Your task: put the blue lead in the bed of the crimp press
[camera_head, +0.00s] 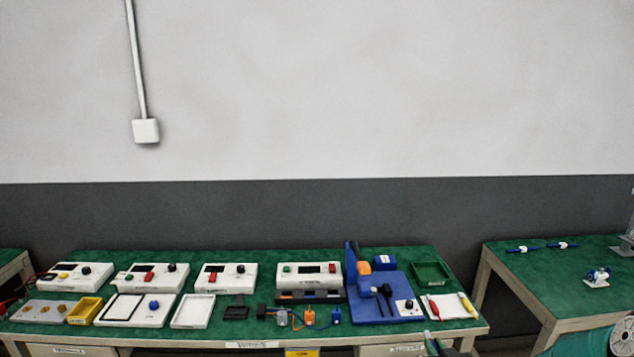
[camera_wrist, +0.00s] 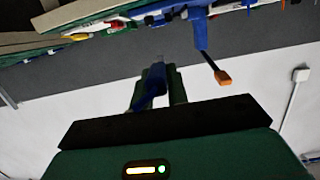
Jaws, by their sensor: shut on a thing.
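My gripper (camera_wrist: 157,88) shows in the wrist view with its two green fingers shut on a dark blue piece, which looks like the blue lead (camera_wrist: 151,84). The lead's far end is dim and hard to make out. The crimp press (camera_head: 374,310) is blue, with an upright back, an orange block and a blue base plate, right of the bench's middle. In the wrist view, a blue upright part with an orange-tipped handle (camera_wrist: 223,77) looks like the press, beyond and apart from the fingers. The press bed is not clear.
White instrument boxes (camera_head: 227,277) line the green bench left of the press. A green tray (camera_head: 431,274) and a white tray (camera_head: 452,306) with red and yellow tools lie right of it. A gap separates this bench from another green table (camera_head: 540,275).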

